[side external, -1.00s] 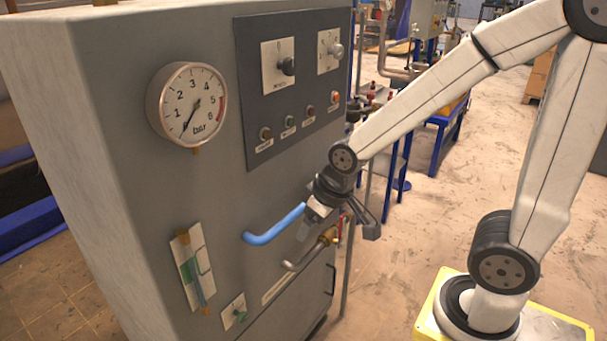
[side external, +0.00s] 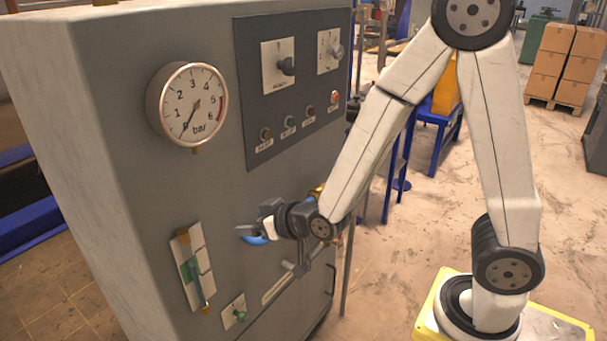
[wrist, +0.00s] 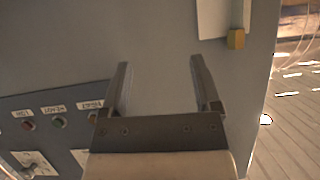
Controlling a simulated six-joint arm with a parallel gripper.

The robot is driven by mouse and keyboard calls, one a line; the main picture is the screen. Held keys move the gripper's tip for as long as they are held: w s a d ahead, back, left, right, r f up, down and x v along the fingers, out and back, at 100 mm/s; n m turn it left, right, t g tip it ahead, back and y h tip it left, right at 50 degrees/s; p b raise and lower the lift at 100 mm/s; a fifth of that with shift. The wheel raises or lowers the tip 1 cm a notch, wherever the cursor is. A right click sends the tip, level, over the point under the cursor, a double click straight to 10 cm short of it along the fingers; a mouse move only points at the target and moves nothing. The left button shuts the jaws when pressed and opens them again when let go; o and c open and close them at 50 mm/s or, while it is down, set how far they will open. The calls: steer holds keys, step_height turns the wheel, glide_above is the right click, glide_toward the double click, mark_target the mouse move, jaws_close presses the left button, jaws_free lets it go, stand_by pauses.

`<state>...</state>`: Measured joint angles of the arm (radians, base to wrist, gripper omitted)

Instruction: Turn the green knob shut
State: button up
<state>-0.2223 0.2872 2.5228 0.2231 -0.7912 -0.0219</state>
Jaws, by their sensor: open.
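The green knob (side external: 236,316) sits on a small white plate low on the front of the grey cabinet. It does not show in the wrist view. My gripper (side external: 245,229) is open and empty, above the knob and slightly to its right, pointing left along the cabinet front. Its two fingers also show apart in the wrist view (wrist: 159,66), with only grey panel between them. My gripper partly hides the blue lever handle (side external: 257,240) in the side view; whether they touch I cannot tell.
A gauge plate with a glass tube (side external: 194,268) is left of my gripper; its brass end (wrist: 236,39) shows in the wrist view. A round dial (side external: 187,104) and a dark switch panel (side external: 262,120) are above. A metal lever (side external: 288,266) sits below my gripper, partly hidden.

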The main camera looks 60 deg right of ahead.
steer(key=a+r+t, duration=0.2)
steer(key=t, duration=0.3)
glide_toward(244, 319)
steer(key=w, duration=0.3)
steer(key=shift+a+f+h, duration=0.1)
steer(key=shift+h, duration=0.2)
steer(key=shift+w, duration=3.9)
jaws_close()
